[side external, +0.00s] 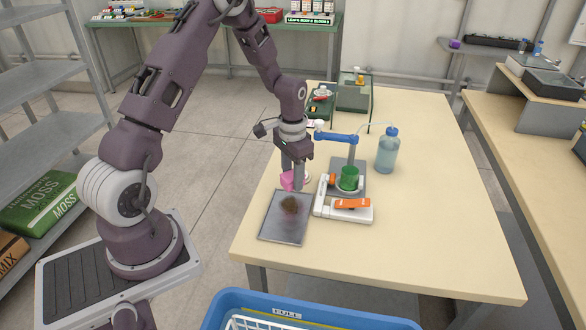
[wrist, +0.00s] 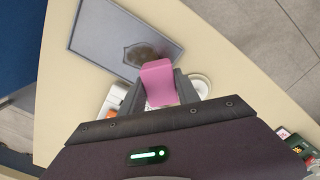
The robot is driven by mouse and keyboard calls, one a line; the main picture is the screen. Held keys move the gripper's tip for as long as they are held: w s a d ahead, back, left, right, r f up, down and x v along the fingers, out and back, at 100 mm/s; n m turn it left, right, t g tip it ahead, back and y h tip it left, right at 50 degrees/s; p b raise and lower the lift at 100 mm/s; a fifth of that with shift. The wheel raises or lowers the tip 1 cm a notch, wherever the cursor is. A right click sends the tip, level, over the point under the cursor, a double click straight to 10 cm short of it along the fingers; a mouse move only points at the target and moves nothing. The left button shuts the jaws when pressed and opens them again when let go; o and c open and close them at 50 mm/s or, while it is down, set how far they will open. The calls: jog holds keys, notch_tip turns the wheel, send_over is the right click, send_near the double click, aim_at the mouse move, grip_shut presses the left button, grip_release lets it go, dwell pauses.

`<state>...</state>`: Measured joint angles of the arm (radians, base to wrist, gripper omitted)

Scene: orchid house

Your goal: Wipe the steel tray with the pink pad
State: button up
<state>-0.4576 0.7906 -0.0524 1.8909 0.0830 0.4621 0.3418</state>
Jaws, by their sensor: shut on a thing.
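The steel tray (side external: 284,229) lies flat near the table's left front edge, with a dark brown stain (side external: 290,206) toward its far side. It also shows in the wrist view (wrist: 95,30), with the stain (wrist: 138,54) near its edge closest to my gripper. My gripper (side external: 296,182) is at the tray's far edge, pointing down. It is shut on the pink pad (side external: 288,181), which is upright between the fingers in the wrist view (wrist: 158,82). Whether the pad touches the tray or table cannot be told.
Right of the tray stand a white and orange device (side external: 345,211), a green cup (side external: 349,178) under a blue-armed stand (side external: 338,138), and a bottle (side external: 387,152). A blue crate (side external: 262,298) is in front of the table. The table's front right is clear.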

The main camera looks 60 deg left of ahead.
aim_at(291, 191)
notch_tip(291, 191, down, 4)
jog(key=shift+r, duration=0.15)
jog(key=shift+s+d, duration=0.25)
grip_shut()
jog(key=shift+s+d, duration=2.4)
jog(key=shift+w+a, duration=2.65)
jog(key=shift+d, duration=0.25)
jog(key=shift+s+d, duration=2.4)
jog(key=shift+s, duration=0.1)
jog(key=shift+w+a, duration=2.5)
jog(key=shift+w+a+r, duration=0.1)
jog(key=shift+w, duration=0.05)
jog(key=shift+r, duration=3.9)
